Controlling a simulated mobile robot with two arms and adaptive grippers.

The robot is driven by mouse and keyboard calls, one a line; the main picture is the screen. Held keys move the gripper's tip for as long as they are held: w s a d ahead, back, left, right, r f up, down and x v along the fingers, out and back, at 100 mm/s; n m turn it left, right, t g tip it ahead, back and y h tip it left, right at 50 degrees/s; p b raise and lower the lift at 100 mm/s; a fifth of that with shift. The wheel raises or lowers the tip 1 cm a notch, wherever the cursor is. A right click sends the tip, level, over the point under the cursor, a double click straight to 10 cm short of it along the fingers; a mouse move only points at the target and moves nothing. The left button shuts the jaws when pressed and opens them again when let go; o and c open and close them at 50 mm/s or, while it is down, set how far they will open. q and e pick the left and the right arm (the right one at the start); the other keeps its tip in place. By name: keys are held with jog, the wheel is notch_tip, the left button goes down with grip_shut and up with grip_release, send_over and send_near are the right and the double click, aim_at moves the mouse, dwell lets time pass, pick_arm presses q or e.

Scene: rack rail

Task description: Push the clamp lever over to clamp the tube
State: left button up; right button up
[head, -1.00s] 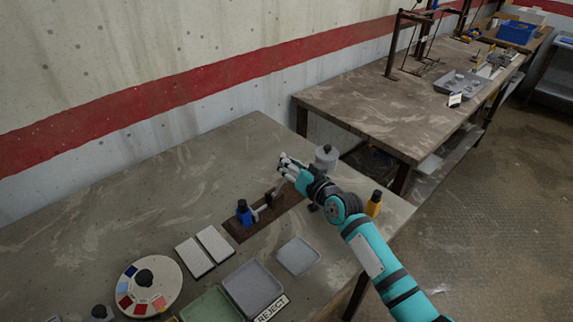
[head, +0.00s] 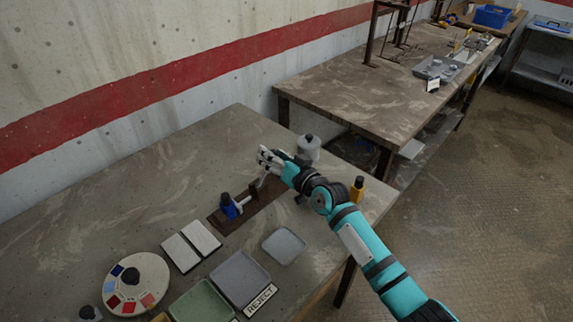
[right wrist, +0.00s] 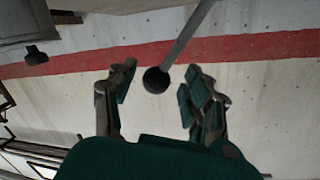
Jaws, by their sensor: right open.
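The clamp stands on a brown base board (head: 224,222) on the near bench. It has a dark upright bracket (head: 254,192) and a blue part with a black top (head: 228,207) at its left end. A thin grey clamp lever (head: 262,181) rises from it towards my right gripper (head: 266,158). In the right wrist view the lever (right wrist: 188,40) ends in a black ball knob (right wrist: 156,80), which lies between the fingertips of my right gripper (right wrist: 158,88). The fingers are open, with gaps visible on both sides of the knob. I cannot clearly make out the tube. My left gripper is out of view.
A grey bottle (head: 308,148) stands just behind my right gripper, and a yellow bottle (head: 357,189) stands beside my arm. White plates (head: 201,236), grey tray (head: 240,280), green tray (head: 200,303) and a round colour disc (head: 137,284) lie nearer. The bench's back left is clear.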

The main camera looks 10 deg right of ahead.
jog(key=v, duration=1.1)
jog(key=shift+s, duration=0.2)
jog(key=shift+c, duration=0.4)
